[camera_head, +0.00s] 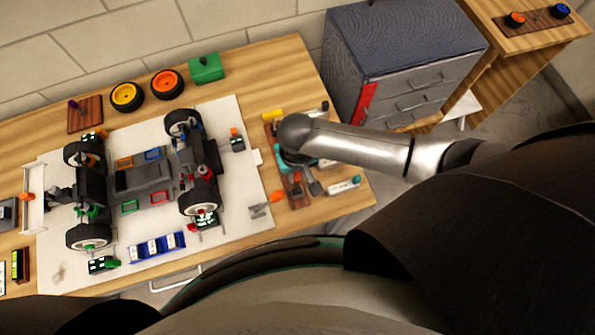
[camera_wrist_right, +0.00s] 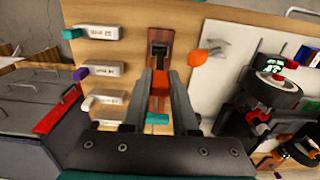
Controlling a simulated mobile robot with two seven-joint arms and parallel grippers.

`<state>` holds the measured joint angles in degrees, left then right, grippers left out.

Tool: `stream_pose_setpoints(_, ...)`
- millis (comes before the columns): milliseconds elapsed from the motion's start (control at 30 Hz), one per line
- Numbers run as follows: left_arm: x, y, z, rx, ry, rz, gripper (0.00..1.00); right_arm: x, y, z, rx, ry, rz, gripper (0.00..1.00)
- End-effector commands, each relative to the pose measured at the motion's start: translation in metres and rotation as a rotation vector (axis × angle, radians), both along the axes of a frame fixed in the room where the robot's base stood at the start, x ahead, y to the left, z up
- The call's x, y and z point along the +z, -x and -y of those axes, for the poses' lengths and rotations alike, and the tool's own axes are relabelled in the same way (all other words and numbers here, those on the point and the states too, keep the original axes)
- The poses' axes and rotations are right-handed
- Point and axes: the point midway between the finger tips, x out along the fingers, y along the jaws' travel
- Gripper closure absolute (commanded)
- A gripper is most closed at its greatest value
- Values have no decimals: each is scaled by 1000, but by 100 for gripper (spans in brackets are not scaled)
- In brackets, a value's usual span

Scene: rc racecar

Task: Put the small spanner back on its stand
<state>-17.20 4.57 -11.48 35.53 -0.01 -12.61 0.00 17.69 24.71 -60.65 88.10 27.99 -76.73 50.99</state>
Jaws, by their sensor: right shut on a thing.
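My right gripper (camera_wrist_right: 160,74) is shut on an orange piece (camera_wrist_right: 158,82), which appears to be the small spanner's handle; the fingers hide much of it. Beyond the fingertips is a narrow red-brown wooden stand (camera_wrist_right: 159,35) with a dark part on it. I cannot tell whether the spanner touches it. In the head view my right gripper (camera_head: 302,178) points down over the wooden stand (camera_head: 296,197) at the table's right end, and the hand covers part of it. My left gripper is not in view.
An orange-handled grey tool (camera_head: 267,204) lies beside the stand on the white mat's edge (camera_head: 240,222). White labelled tools (camera_head: 344,186) lie to the stand's right. The car (camera_head: 142,178) stands on the mat. A grey drawer cabinet (camera_head: 395,60) stands behind the table's right end.

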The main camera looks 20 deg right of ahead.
Motion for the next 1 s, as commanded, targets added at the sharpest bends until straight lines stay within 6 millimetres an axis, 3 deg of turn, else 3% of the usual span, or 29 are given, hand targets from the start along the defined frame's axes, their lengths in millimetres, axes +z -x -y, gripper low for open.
stream_pose_setpoints(833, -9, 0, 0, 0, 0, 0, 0, -17, 0, 0, 0, 0, 1, 100)
stream_pose_setpoints(867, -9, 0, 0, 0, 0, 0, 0, -16, 0, 0, 1, 0, 1, 70)
stream_pose_setpoints(1000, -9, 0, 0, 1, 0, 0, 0, -16, 0, 0, 0, 0, 1, 54)
